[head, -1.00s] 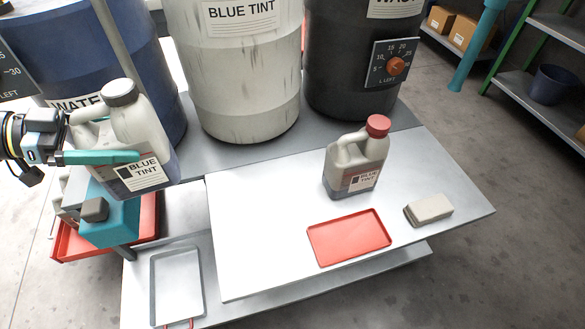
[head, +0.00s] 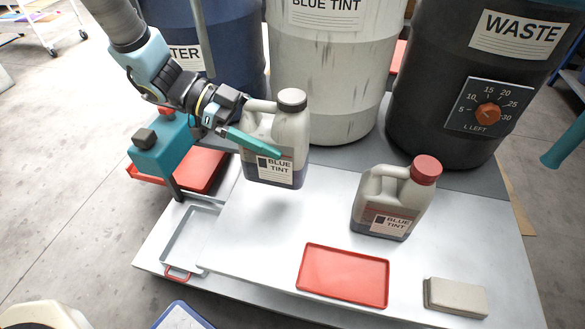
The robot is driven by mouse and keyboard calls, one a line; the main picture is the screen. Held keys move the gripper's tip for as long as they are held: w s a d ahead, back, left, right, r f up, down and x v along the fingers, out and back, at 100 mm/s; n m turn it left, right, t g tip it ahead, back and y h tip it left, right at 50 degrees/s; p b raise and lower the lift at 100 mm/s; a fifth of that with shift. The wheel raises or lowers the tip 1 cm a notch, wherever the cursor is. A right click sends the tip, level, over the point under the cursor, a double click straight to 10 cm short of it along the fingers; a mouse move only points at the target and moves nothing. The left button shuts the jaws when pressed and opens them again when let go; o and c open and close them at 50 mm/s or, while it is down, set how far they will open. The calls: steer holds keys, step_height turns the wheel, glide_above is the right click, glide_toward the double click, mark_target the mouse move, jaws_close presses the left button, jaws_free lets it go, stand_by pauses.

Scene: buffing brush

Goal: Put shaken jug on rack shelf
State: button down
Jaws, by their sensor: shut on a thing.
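My gripper (head: 262,146) is shut on a grey jug with a dark cap (head: 286,128), labelled BLUE TINT. The jug is upright and seems held a little above the bench, with dark liquid showing in its lower part. A second BLUE TINT jug with a red cap (head: 393,199) stands on the bench to the right, apart from my gripper. The rack shelf cannot be made out for certain in this view; only a bit of shelving (head: 574,84) shows at the right edge.
The metal bench (head: 250,235) carries a red tray (head: 343,276) and a beige block (head: 456,297). Behind stand a blue drum, a white drum (head: 325,75) and a black WASTE drum (head: 450,70). A teal device (head: 165,147) and a metal tray (head: 187,245) are at the left.

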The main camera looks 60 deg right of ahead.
steer(key=shift+f+b, duration=0.55)
steer(key=shift+f, duration=3.4)
steer(key=shift+f, duration=0.1)
jaws_free()
